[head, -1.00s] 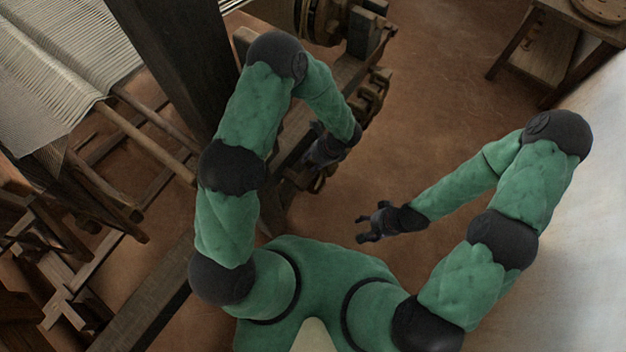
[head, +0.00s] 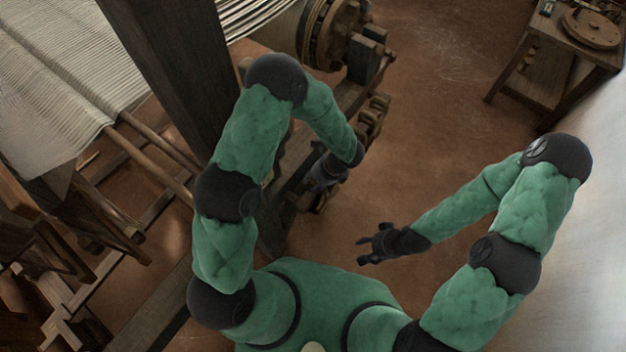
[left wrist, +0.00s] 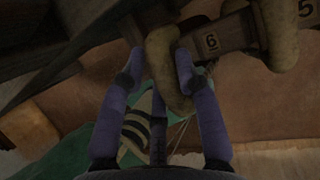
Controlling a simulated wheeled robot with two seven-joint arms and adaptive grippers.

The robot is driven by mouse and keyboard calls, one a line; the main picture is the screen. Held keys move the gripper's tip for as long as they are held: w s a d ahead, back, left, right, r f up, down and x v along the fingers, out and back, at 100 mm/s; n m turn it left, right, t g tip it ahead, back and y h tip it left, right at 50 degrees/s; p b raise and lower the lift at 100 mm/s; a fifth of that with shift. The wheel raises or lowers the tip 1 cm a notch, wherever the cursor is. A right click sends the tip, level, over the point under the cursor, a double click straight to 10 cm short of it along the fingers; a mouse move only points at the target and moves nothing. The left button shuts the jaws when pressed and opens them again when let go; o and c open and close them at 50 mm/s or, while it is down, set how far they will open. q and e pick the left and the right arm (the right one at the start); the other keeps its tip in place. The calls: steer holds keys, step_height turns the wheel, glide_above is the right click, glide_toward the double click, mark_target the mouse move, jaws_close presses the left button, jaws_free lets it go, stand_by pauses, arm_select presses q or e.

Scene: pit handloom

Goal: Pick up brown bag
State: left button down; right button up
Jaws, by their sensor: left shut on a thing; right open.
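The bag hangs beside a dark wooden piece marked 6. A similar brown shape (left wrist: 278,32) hangs at the upper right, near a 5. In the head view my left gripper (head: 322,172) is beside the loom's side frame, and the bag it holds is hard to make out there. My right gripper (head: 370,250) is open and empty over the bare floor.
A thick dark post (head: 175,60) and the loom with pale warp threads (head: 60,70) stand to the left. A wooden drum (head: 335,35) is at the top. A small wooden table (head: 560,70) stands at the upper right. The brown floor between is clear.

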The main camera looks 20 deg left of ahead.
arm_select(q)
steer(key=s+d+p, duration=0.1)
steer(key=s+d, duration=0.2)
steer(key=s, duration=0.5)
steer(key=s+d, duration=0.3)
steer(key=s, duration=0.5)
steer(key=shift+d+p, duration=0.35)
steer(key=shift+p, duration=0.05)
arm_select(e)
steer(key=shift+r, duration=0.95)
